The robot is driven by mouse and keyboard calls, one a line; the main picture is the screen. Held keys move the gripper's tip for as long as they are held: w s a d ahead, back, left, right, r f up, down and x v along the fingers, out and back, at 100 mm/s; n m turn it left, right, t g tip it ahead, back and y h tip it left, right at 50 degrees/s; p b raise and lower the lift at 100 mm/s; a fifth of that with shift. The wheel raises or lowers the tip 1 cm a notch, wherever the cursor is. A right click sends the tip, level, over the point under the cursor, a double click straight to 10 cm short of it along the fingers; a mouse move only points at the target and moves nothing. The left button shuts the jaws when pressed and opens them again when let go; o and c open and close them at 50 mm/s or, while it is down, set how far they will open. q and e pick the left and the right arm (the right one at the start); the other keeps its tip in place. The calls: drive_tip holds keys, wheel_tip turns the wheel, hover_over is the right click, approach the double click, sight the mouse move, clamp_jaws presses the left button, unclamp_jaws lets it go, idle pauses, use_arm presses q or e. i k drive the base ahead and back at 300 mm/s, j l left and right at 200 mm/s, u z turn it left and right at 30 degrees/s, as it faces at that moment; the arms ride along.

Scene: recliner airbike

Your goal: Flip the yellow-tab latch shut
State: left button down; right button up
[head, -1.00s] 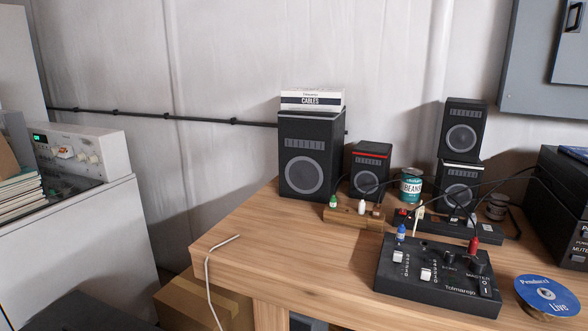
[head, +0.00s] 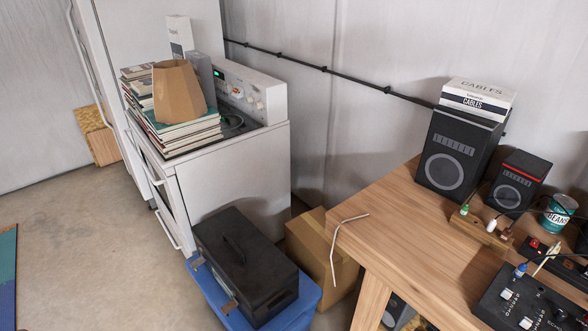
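A black lidded case (head: 247,268) with a handle on top sits on a blue bin (head: 300,298), low in front of the white stove. Two small latch-like pieces show on its left-facing side, one farther back (head: 197,262) and one nearer (head: 230,304). They are too small for me to tell which has a yellow tab or whether either is shut. Neither of my grippers is in view.
The white stove (head: 235,175) carries magazines (head: 185,138) and a paper bag (head: 178,92). A cardboard box (head: 318,243) stands right of the case, beside the wooden table (head: 400,222) with speakers and a mixer. Open concrete floor (head: 90,235) lies to the left.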

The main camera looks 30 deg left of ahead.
sight(201, 259)
drive_tip(key=k+u, duration=0.15)
drive_tip(key=u, duration=1)
